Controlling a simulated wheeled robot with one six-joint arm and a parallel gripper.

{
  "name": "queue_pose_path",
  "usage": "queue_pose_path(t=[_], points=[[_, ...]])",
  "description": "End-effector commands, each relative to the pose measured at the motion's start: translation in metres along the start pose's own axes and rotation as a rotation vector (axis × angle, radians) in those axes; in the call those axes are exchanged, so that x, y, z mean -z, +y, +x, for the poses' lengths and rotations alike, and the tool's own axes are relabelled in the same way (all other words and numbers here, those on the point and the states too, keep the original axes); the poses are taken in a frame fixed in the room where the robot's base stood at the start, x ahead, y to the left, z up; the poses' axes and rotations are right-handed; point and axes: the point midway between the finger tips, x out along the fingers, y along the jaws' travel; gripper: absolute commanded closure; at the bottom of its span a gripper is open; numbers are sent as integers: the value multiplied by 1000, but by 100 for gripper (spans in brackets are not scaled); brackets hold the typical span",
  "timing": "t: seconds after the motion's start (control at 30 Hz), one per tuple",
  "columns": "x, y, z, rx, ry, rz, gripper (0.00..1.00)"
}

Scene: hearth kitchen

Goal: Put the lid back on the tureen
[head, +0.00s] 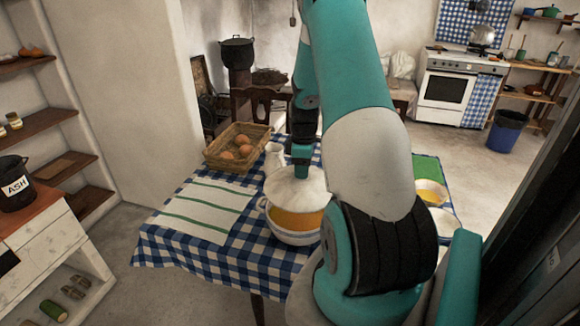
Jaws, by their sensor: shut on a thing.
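The white tureen (290,237) stands on the table with the blue checked cloth and holds orange soup (297,220). The white lid (293,187) is over the back part of the tureen's mouth, so the soup shows at the front. My gripper (301,168) is shut on the lid at its top. The knob is hidden by the gripper. I cannot tell whether the lid touches the rim.
A wicker basket with eggs (228,166), a white jug (273,157) and a striped towel (200,212) lie left of and behind the tureen. A bowl of soup (431,197) stands on the right. My arm hides part of the table.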

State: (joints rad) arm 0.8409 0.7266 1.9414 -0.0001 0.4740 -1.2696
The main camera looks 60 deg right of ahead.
Motion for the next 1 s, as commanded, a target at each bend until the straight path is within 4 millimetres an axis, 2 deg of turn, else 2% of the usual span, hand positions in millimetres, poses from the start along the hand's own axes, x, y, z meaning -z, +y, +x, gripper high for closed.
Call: queue_pose_path(t=[0.4, 0.8, 1.0], points=[[-12, 6, 23, -2, 0, 21, 100], [-11, 5, 61, -2, 1, 19, 100], [-10, 5, 70, -3, 1, 18, 100]])
